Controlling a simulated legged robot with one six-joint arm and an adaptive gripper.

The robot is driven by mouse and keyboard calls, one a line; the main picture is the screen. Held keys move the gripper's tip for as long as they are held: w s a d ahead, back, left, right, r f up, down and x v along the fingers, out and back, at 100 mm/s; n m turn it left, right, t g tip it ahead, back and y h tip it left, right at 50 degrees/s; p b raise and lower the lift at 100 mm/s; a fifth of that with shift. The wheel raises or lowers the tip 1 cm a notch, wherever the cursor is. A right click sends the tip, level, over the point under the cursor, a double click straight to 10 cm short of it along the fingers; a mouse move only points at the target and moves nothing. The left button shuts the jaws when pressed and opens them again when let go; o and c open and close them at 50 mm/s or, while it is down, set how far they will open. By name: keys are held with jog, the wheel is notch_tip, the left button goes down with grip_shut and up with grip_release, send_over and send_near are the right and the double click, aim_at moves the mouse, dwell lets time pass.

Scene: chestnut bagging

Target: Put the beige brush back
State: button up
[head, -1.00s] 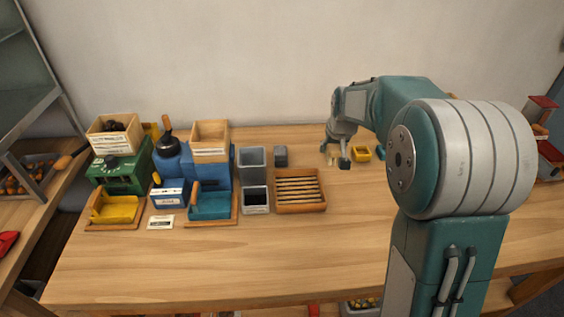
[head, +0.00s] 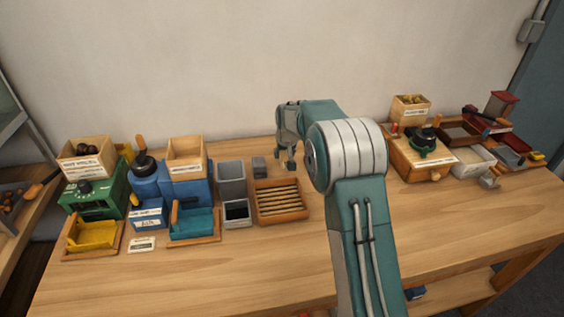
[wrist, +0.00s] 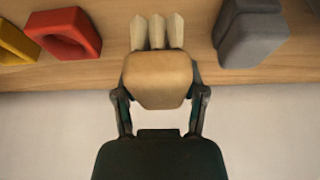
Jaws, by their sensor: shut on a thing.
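In the wrist view, the beige brush (wrist: 158,80) is between the two dark fingers of my gripper (wrist: 160,98), which is shut on its block-like body. Three pale tufts (wrist: 157,31) stick out from the brush toward the wooden table; I cannot tell whether they touch it. In the head view, my gripper (head: 286,165) points down near the back of the table, just right of a small grey block (head: 259,167). The brush is too small to make out there.
A red hollow piece (wrist: 66,34) and a yellow piece (wrist: 14,42) lie beside the brush in the wrist view. A slatted wooden tray (head: 281,217) and grey bins (head: 231,180) stand left of my arm. The front of the table is clear.

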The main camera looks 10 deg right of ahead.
aim_at(284, 162)
jog(key=shift+w+d+f, duration=0.3)
jog(key=shift+w+f, duration=0.1)
jog(key=shift+f, duration=0.1)
jog(key=f, duration=0.3)
jog(key=shift+w+a+f, duration=0.1)
jog(key=shift+w+a, duration=0.05)
jog(key=shift+w, duration=0.05)
jog(key=shift+a+f, duration=0.15)
jog(key=shift+a, duration=0.1)
jog(key=shift+d+f, duration=0.1)
jog(key=o, duration=1.1)
jog(key=shift+d, duration=0.15)
